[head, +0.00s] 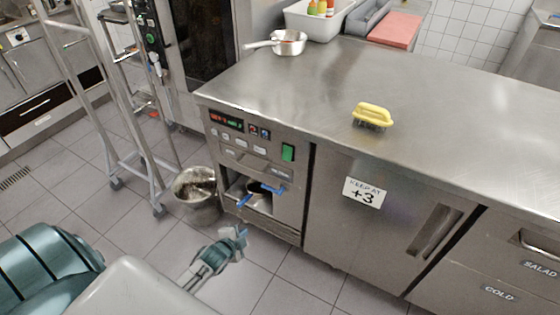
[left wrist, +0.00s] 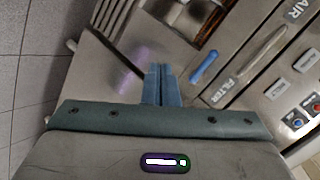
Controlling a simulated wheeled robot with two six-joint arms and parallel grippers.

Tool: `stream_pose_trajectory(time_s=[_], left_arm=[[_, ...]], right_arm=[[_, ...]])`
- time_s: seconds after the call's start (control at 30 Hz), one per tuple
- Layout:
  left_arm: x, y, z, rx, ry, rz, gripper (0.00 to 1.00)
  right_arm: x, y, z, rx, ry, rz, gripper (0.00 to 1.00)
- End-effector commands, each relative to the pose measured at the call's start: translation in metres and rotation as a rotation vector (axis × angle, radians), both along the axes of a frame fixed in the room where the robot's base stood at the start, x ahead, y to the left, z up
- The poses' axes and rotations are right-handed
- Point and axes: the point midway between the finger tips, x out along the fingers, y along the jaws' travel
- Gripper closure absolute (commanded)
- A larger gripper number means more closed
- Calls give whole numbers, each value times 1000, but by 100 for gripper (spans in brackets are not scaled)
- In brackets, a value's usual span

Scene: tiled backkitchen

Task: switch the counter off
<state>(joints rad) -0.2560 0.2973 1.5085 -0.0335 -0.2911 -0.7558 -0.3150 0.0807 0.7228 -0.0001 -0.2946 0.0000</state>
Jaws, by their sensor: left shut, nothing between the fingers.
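The steel counter (head: 300,90) has a control panel on its left front. The panel carries a display (head: 226,120) with lit red and green characters, small buttons and a green switch (head: 288,152). I cannot tell the switch's position. Below is an open recess with blue handles (head: 272,188). My left gripper (head: 241,238) is low in front of the counter, below the panel and apart from it. In the left wrist view its fingers (left wrist: 162,85) are together and empty. That view also shows a blue handle (left wrist: 205,66), a FILTER label and coloured buttons (left wrist: 303,117). My right gripper is out of view.
A metal bucket (head: 197,195) stands on the floor left of the panel, beside a wheeled rack (head: 125,110). A yellow-handled brush (head: 373,115) and a steel pan (head: 289,42) sit on the counter top. The floor before the counter is clear.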

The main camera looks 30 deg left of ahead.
Motion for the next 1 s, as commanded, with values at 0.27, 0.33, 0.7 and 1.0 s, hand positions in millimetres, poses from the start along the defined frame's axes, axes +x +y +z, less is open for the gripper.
stream_pose_trajectory(time_s=[0.27,0.33,0.7,1.0], left_arm=[[59,-21,168,314,-278,-232,100],[63,-26,192,363,-317,-260,100],[66,-33,222,427,-365,-295,100],[76,-32,220,425,-366,-292,100]], right_arm=[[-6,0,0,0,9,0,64],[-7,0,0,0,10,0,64],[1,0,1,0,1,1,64],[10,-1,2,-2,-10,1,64]])
